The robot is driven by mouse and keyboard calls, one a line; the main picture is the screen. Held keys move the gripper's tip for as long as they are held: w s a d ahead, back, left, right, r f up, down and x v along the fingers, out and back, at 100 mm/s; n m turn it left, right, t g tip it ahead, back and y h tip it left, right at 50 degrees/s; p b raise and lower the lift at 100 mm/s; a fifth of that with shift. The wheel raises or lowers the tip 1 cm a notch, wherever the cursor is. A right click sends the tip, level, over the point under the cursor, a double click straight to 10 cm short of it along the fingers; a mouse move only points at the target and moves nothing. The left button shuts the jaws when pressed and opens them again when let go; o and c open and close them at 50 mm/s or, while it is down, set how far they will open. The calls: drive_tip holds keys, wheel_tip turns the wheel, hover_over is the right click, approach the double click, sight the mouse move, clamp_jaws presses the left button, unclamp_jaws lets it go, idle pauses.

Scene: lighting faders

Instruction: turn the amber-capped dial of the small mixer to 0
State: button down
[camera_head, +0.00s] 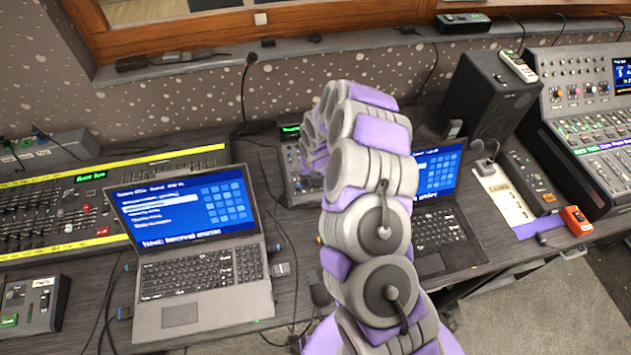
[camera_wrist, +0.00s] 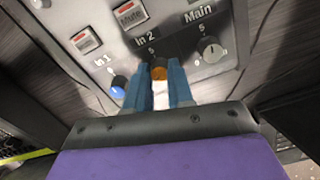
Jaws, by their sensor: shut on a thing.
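The small mixer (camera_wrist: 185,70) fills the upper part of the wrist view, with dials labelled In 1, In 2 and Main. The amber-capped dial (camera_wrist: 159,73) is under the In 2 label. My gripper (camera_wrist: 160,85) is shut on it, with one blue finger on each side. The dial's pointer and most of its scale are hidden by the fingers. In the head view the mixer (camera_head: 291,160) stands between the two laptops, mostly behind my purple and grey arm. My gripper cannot be made out there.
A blue-capped dial (camera_wrist: 118,86) sits left of the fingers and a grey Main dial (camera_wrist: 211,50) sits right. Mute buttons (camera_wrist: 130,14) are above. Laptops (camera_head: 200,275) (camera_head: 445,240) flank the mixer. A black speaker (camera_head: 490,95) stands behind right.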

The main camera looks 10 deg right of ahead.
drive_tip(key=shift+w+r+n, duration=0.1)
drive_tip(key=shift+w+n, duration=0.15)
drive_tip(key=shift+n, duration=1.35)
drive_tip(key=c, duration=1.2)
unclamp_jaws()
drive_tip(key=shift+c, duration=0.2)
drive_tip(key=shift+o, duration=1.3)
drive_tip(key=shift+s, duration=0.1)
wheel_tip(320, 180, up, 17)
drive_tip(key=s+p, duration=0.1)
drive_tip(key=p, duration=0.2)
drive_tip(key=shift+s, duration=0.4)
